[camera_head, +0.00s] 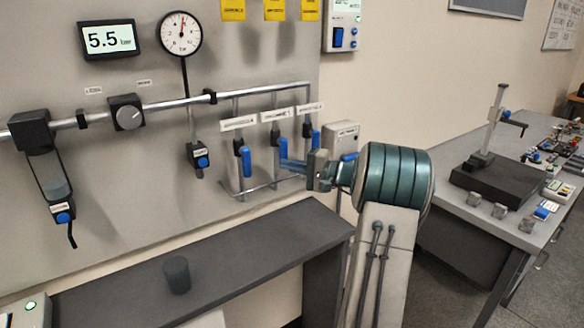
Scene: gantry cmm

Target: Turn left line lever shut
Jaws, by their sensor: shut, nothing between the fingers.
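Three vertical line pipes with blue levers hang below the steel pipe on the wall panel. The left line lever (246,161) is blue and points down along its pipe. The middle lever (283,151) and right lever (315,139) also hang roughly upright. The labels above them are too small to read surely. My gripper (285,163) reaches in from the right with its fingers shut and empty. Its tips are near the middle lever's lower end, to the right of the left lever. Whether they touch the middle lever cannot be told.
A display reading 5.5 (109,39) and a round gauge (181,33) are on the panel, with a regulator knob (126,112) below. A dark shelf (235,252) runs underneath, bearing a grey cylinder (177,275). A workbench (455,205) stands at right.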

